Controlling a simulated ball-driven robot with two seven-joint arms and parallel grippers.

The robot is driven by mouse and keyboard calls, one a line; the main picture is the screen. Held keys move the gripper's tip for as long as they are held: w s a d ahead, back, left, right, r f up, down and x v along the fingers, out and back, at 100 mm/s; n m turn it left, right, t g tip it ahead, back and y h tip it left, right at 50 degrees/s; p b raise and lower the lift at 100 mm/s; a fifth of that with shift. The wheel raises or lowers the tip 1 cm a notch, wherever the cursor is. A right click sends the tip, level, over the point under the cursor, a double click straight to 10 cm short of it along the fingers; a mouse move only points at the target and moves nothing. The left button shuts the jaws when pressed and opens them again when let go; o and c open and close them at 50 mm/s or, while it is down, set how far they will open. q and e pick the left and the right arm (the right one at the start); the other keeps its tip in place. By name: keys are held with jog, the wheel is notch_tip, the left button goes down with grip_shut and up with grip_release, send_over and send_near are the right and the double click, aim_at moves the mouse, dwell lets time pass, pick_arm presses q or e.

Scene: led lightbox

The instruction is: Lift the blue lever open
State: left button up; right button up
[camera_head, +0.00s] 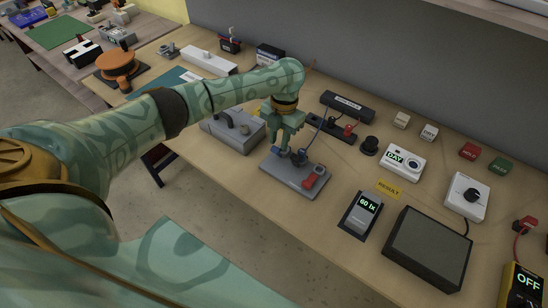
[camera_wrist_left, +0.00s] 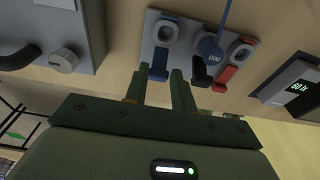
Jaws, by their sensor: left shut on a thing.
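A grey switch base (camera_head: 291,182) lies on the bench, and it also shows in the wrist view (camera_wrist_left: 185,22). On it are a blue lever (camera_wrist_left: 160,66), a black lever (camera_wrist_left: 201,76) and a red lever (camera_wrist_left: 226,74), which shows red in the head view too (camera_head: 312,179). My left gripper (camera_head: 285,150) reaches down over the base's far left end. In the wrist view its two fingers (camera_wrist_left: 161,78) stand on either side of the blue lever and are shut on it. In the head view the gripper mostly hides this lever. My right gripper is not in view.
A blue round tag marked DIM (camera_wrist_left: 210,47) hangs close beside the fingers. A grey box with a knob (camera_head: 233,132) stands to the left. A 60 lx meter (camera_head: 360,214) and a dark panel (camera_head: 428,247) lie to the right. Bare bench lies in front of the meter.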

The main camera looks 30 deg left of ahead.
pick_arm(q)
jog(key=shift+w+r, duration=0.15)
jog(key=shift+w, duration=0.1)
jog(key=o, duration=0.5)
jog(key=shift+w, duration=0.1)
jog(key=shift+c, duration=0.2)
jog(key=o, duration=0.4)
jog(key=shift+w+r+p, duration=0.2)
jog(key=shift+r+p, duration=1.6)
jog(key=shift+r, duration=0.1)
jog(key=r+p, duration=0.3)
jog(key=r, duration=0.1)
jog(key=shift+w+p, duration=0.25)
jog(key=shift+p, duration=0.1)
